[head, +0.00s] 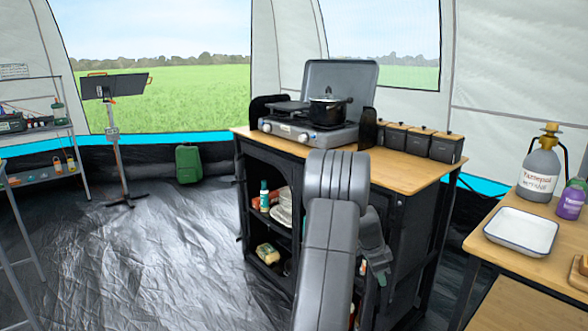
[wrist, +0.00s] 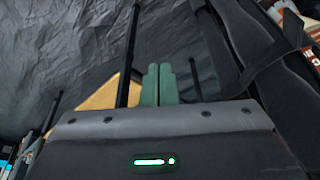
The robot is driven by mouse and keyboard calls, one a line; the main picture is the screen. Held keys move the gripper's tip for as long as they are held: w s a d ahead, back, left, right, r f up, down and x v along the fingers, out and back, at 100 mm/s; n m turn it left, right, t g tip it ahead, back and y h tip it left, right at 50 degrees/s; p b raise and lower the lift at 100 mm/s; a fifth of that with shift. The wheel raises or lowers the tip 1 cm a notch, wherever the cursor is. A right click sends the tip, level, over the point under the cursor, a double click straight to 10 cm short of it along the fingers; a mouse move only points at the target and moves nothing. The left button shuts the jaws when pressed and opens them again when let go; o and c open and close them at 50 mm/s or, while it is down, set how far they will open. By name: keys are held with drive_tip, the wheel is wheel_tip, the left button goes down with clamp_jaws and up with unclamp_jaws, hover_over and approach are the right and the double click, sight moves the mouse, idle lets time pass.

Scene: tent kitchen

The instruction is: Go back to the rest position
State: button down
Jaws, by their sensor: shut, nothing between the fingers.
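My gripper (wrist: 159,70) shows in the wrist view as two greenish fingers side by side, pressed together with nothing between them. Dark floor sheeting and a light wooden edge lie behind the fingertips. In the head view my grey arm rises from the bottom and folds over in front of the kitchen cabinet (head: 414,190). Its wrist part hangs to the right of the arm, close to the cabinet's front side. How much gap lies between arm and cabinet is hard to tell.
A stove (head: 310,125) with a dark pot (head: 328,112) and several dark canisters stand on the cabinet. A side table (head: 480,252) at right holds a white tray (head: 522,231) and bottles.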

drive_tip(key=shift+s+d+n+t+p, duration=0.3)
drive_tip(key=shift+s+d+n+p, duration=0.25)
drive_tip(key=shift+d+n+p, duration=0.35)
drive_tip(key=shift+s+d+n+t+p, duration=0.3)
drive_tip(key=shift+s+d+n+p, duration=0.2)
drive_tip(key=shift+d+n+p, duration=0.45)
drive_tip(key=shift+a, duration=0.1)
